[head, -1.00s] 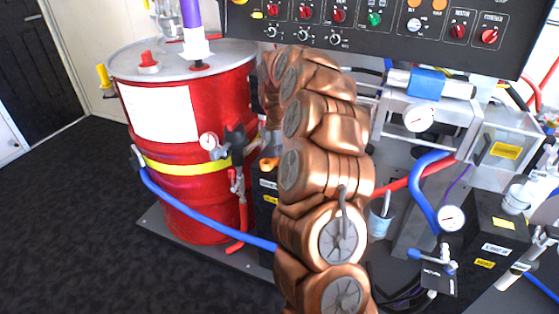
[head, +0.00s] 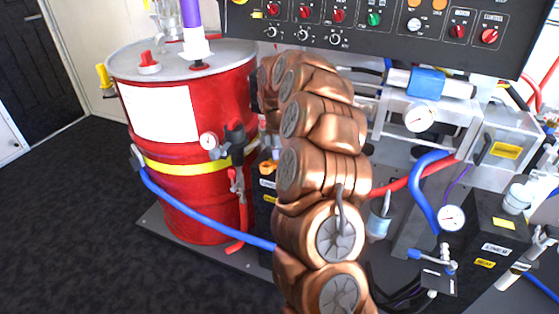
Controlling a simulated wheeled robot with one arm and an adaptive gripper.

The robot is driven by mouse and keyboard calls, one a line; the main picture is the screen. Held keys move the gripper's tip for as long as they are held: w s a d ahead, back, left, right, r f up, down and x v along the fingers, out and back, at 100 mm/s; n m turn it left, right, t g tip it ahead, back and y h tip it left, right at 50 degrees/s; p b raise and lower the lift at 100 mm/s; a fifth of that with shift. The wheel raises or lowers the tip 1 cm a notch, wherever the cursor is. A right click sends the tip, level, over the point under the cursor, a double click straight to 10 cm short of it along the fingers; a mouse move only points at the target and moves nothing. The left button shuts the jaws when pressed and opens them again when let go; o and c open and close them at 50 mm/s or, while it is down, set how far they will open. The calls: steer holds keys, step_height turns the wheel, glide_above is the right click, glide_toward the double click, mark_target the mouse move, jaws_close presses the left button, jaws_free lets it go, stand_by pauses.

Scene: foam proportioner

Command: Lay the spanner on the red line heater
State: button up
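I cannot make out the spanner in the head view. My gripper is not visible; my copper-coloured arm fills the middle of the view and its far end is hidden behind its own links. No red-bodied heater shows. A black box (head: 492,226) with white and yellow labels stands at the lower right, its lettering too small to read surely. Another dark labelled box (head: 266,196) stands between the red drum and my arm, partly covered by my arm. I cannot tell which of them is the red line heater.
A red drum (head: 185,205) with a yellow band stands at the left, with a blue hose (head: 205,218) across its front. A black control panel (head: 385,28) hangs above. Gauges, hoses and a clear box (head: 505,150) crowd the right. Dark floor (head: 70,220) is free at left.

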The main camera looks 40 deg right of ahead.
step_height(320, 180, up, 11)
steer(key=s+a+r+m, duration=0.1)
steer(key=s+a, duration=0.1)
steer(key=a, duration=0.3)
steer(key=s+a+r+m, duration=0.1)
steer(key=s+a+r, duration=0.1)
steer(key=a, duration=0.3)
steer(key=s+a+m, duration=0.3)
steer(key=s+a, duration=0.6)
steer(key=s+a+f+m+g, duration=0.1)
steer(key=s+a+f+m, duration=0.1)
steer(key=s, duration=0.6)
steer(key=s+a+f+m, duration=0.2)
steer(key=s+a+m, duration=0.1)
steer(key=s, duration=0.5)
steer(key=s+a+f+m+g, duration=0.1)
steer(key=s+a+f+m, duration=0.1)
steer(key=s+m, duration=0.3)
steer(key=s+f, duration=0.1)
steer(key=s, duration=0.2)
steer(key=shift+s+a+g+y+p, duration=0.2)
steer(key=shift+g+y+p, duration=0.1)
steer(key=shift+p, duration=0.1)
